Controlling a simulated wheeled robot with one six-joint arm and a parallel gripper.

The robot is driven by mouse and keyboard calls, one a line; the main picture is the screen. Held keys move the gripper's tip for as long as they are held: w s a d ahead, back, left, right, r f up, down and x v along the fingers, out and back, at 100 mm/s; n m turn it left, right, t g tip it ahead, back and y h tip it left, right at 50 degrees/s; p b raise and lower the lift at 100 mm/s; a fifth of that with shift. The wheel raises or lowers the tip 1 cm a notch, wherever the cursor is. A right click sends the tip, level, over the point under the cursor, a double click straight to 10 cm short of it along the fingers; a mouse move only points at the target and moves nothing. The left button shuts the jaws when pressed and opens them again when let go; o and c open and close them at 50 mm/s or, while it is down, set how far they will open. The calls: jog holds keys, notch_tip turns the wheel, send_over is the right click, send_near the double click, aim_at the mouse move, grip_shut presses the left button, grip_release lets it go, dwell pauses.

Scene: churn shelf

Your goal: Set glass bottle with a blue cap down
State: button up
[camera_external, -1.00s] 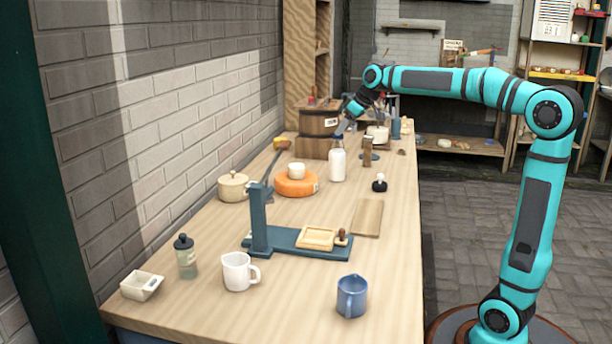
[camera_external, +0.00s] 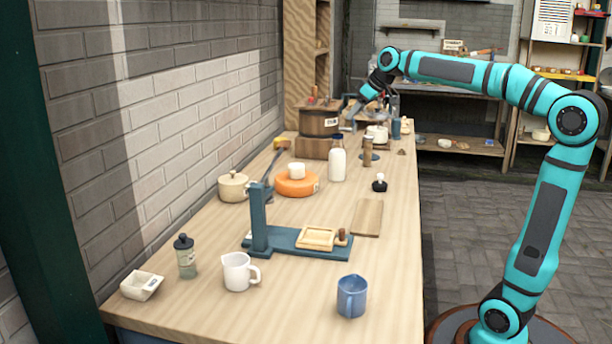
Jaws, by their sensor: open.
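The glass bottle with a blue cap (camera_external: 338,163) stands upright on the wooden table, toward the back. It looks filled with something white, and its dark blue cap is fully in sight. My gripper (camera_external: 351,110) is above and a little behind the bottle in the picture, apart from it. It is open with nothing in it. Its fingers are small and partly blend with the things behind.
An orange cheese wheel (camera_external: 291,187) with a white piece on it stands left of the bottle. A brown shaker (camera_external: 367,151) and a black-based stamp (camera_external: 379,184) are to the right. A wooden tub (camera_external: 318,122) stands behind. The table (camera_external: 300,222) is clear just in front.

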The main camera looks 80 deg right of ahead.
jog(key=s+a+r+t+h, duration=0.15)
jog(key=s+a, duration=0.25)
jog(key=a, duration=0.6)
jog(key=s+a+t+y, duration=0.1)
jog(key=s+a+t, duration=0.25)
jog(key=a, duration=0.55)
jog(key=s+a+f+n+t+y, duration=0.2)
jog(key=s+a+t, duration=0.3)
jog(key=s+a, duration=0.7)
jog(key=shift+s+f+t, duration=0.3)
jog(key=shift+s, duration=0.4)
jog(key=shift+a, duration=0.1)
